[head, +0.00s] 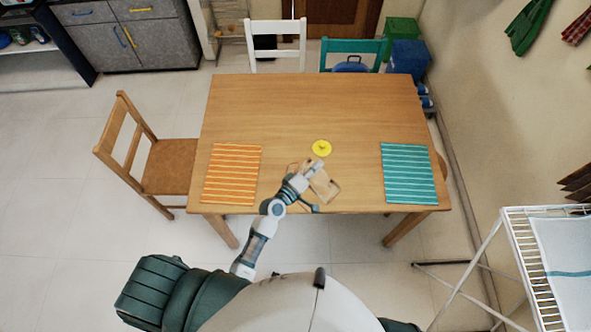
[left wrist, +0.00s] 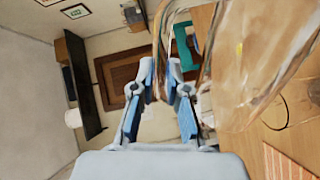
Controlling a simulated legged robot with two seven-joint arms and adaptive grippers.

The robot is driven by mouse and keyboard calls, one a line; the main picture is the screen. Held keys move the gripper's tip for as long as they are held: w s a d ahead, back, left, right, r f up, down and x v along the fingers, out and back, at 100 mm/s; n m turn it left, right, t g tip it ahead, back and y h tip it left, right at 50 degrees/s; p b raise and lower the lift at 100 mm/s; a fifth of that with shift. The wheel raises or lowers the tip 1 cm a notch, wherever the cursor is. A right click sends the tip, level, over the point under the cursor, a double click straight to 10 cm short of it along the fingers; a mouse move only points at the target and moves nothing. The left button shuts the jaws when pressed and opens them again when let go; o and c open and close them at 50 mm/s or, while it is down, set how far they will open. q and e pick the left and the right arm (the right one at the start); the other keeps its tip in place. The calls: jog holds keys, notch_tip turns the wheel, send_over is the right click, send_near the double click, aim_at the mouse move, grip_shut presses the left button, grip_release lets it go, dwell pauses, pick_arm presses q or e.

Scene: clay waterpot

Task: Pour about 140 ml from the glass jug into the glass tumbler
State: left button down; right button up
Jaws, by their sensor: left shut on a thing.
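The glass jug (left wrist: 262,62) fills the upper right of the left wrist view, clear and tilted in that picture. My left gripper (left wrist: 166,82) is shut on its handle side, with glass passing between the fingers. In the head view my left gripper (head: 312,170) is over the table's near middle; the jug is hard to make out there. A yellow disc (head: 321,148) lies just beyond the gripper. I cannot clearly make out the glass tumbler; a faint shape shows at the disc's centre. My right gripper is not in view.
A light wooden tray (head: 334,191) lies under my left gripper on the wooden table (head: 300,105). An orange striped mat (head: 232,175) is on the left and a teal striped mat (head: 408,174) on the right. The far half of the table is clear.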

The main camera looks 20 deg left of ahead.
aim_at(323, 175)
pick_arm(q)
jog(key=shift+w+a+r+n, duration=0.2)
jog(key=shift+a+r+n, duration=0.1)
jog(key=shift+a, duration=0.05)
dwell(0.6)
jog(key=shift+w+a+r+n+p, duration=0.2)
jog(key=shift+a+r+n+p, duration=0.2)
jog(key=shift+n+p, duration=0.2)
dwell(1.5)
jog(key=d+f+m+b, duration=0.1)
jog(key=s+d+f+m, duration=0.1)
jog(key=s+d+f+m+b, duration=0.1)
jog(key=d, duration=0.1)
jog(key=shift+s+b, duration=0.15)
jog(key=shift+b, duration=0.2)
jog(key=shift+d+r, duration=0.2)
jog(key=shift+s+d+f+m+t, duration=0.2)
jog(key=shift+d+f+m+t, duration=0.1)
jog(key=shift+d+f+m, duration=0.3)
jog(key=shift+f+m+b, duration=0.1)
jog(key=shift+m+b, duration=0.2)
jog(key=shift+a, duration=0.15)
dwell(0.4)
